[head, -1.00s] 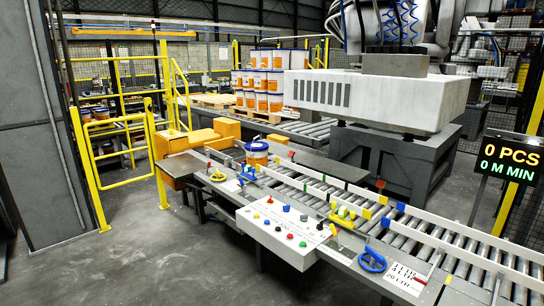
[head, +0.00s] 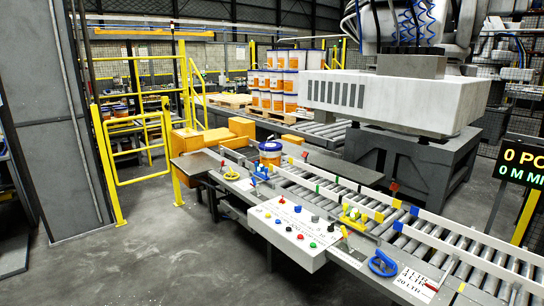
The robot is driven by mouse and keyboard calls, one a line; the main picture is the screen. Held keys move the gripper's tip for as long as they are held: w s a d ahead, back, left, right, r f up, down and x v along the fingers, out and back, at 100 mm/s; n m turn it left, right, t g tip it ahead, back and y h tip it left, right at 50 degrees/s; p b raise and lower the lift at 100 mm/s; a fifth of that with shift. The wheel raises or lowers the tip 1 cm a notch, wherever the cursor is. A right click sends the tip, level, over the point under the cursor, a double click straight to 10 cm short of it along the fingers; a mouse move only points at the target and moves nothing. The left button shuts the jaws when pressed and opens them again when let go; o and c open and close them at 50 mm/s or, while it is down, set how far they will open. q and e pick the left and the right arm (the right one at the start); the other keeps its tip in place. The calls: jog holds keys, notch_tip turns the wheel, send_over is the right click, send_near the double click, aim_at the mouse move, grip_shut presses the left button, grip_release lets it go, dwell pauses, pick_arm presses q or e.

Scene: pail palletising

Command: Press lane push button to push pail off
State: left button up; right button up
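A white and orange pail with a blue lid (head: 270,153) stands upright at the far left end of the roller lane (head: 350,198). A white control panel (head: 292,228) is fixed to the near side of the lane. It carries several coloured push buttons, including red (head: 282,200), blue (head: 298,209), green (head: 313,245) and yellow ones. Which of them is the lane push button I cannot tell. Neither of my grippers is in the head view.
A yellow gate (head: 140,145) and grey cabinet (head: 50,120) stand at the left. Stacked pails (head: 278,90) stand behind the lane. Grey floor (head: 170,250) is clear at the front left. A counter display (head: 522,163) stands right.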

pick_arm(q)
grip_shut()
dwell(1.5)
